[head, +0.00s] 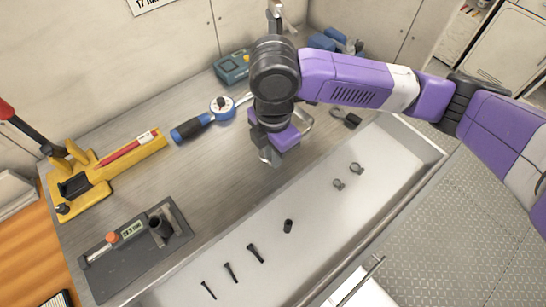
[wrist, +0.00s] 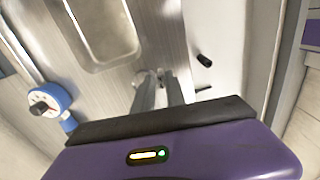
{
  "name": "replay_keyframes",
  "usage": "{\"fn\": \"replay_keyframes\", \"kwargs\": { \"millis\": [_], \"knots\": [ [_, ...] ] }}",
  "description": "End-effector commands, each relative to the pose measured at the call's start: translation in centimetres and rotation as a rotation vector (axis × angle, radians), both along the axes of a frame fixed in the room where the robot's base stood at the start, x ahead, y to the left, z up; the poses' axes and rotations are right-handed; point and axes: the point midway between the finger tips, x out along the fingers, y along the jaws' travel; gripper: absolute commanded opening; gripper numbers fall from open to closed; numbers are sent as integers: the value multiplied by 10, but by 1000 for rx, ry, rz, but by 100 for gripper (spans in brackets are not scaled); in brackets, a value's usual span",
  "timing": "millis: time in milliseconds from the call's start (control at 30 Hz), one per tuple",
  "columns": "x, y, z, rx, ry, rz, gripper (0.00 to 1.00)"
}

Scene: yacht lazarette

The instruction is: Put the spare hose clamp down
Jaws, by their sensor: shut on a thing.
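My gripper (head: 272,160) points down over the metal worktop, near the back edge of the open drawer. In the wrist view its two narrow fingers (wrist: 160,80) are close together, with a small grey metal piece at their tips. This looks like the spare hose clamp (wrist: 158,73), but it is mostly hidden by the fingers and its shape is unclear. In the head view I cannot make it out. Two other small ring-shaped clamps (head: 338,184) (head: 357,168) lie apart in the right part of the drawer.
The open drawer (head: 400,165) also holds a short black cylinder (head: 288,226) and several dark bolts (head: 255,252). A blue dial tool (head: 222,106), a yellow tool (head: 90,180), a grey gauge plate (head: 130,255) and a silver-rimmed tray (wrist: 133,45) are on the worktop.

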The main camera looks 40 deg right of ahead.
Motion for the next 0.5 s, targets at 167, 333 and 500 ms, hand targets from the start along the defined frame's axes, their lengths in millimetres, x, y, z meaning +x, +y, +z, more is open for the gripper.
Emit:
{"fn": "replay_keyframes", "kwargs": {
  "millis": [167,333,500],
  "knots": [
    [0,0,-22,0,1,-1,0],
    [0,0,-25,1,0,0,0],
    [0,0,-26,1,0,0,0]
  ]
}}
